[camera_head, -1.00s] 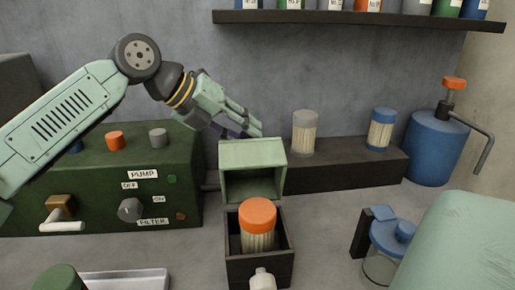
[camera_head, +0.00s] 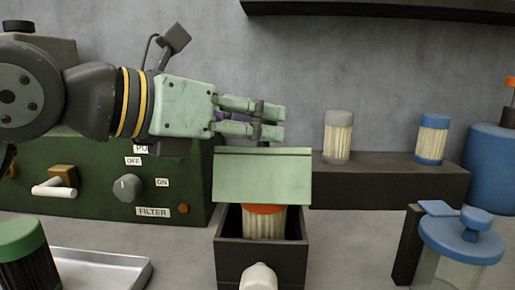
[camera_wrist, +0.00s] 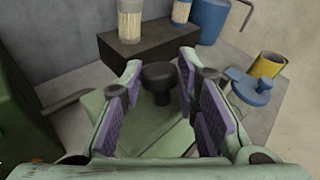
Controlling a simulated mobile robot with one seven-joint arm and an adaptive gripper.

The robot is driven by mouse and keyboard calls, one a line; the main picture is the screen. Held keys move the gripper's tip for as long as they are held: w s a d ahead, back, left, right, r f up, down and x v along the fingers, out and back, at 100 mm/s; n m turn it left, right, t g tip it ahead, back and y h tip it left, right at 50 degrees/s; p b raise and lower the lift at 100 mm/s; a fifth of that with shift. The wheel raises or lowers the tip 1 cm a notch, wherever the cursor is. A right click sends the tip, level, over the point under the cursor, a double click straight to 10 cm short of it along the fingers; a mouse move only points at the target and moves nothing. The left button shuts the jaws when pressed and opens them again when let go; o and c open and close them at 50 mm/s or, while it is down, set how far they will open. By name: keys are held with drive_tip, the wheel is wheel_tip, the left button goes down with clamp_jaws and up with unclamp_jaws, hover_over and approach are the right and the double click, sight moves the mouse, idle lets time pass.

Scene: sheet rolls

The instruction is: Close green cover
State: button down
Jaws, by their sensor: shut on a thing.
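The green cover (camera_head: 262,176) is hinged on a dark open-topped box (camera_head: 262,259). It is tilted partway over the box and stands above a jar with an orange cap (camera_head: 265,209). The jar's lower part shows in the box's open front; the cover hides most of its cap. My gripper (camera_head: 280,122) is at the cover's upper edge, its fingers pointing right. In the wrist view the green cover (camera_wrist: 150,132) carries a dark knob (camera_wrist: 160,80) between the purple-padded fingers of my gripper (camera_wrist: 159,66). The fingers are shut on the knob; the exact contact is hard to see.
A dark ledge (camera_head: 390,185) behind holds a grey-capped jar (camera_head: 338,140) and a blue-capped jar (camera_head: 432,140). A green control panel (camera_head: 100,195) stands left. A blue-lidded container (camera_head: 460,245) is at right, a metal tray (camera_head: 105,268) at left. A pale knob (camera_head: 258,277) is at the box's front.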

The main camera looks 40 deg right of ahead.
sight(268, 156)
drive_tip(key=shift+s+a+f+m+t+h+b, duration=0.2)
drive_tip(key=shift+s+a+f+m+h+b, duration=0.65)
drive_tip(key=shift+b, duration=1.1)
drive_tip(key=shift+s+a+f+m+t+h+b, duration=0.2)
drive_tip(key=shift+s+a+f+m+h+b, duration=0.6)
drive_tip(key=shift+b, duration=1.15)
drive_tip(key=shift+s+d+f+n, duration=0.1)
drive_tip(key=shift+d+f+n, duration=0.1)
drive_tip(key=shift+f+n, duration=0.1)
drive_tip(key=c, duration=1.2)
unclamp_jaws()
drive_tip(key=shift+c, duration=0.2)
drive_tip(key=shift+r, duration=0.1)
drive_tip(key=s+a, duration=0.1)
drive_tip(key=a, duration=1.1)
drive_tip(key=shift+f, duration=0.2)
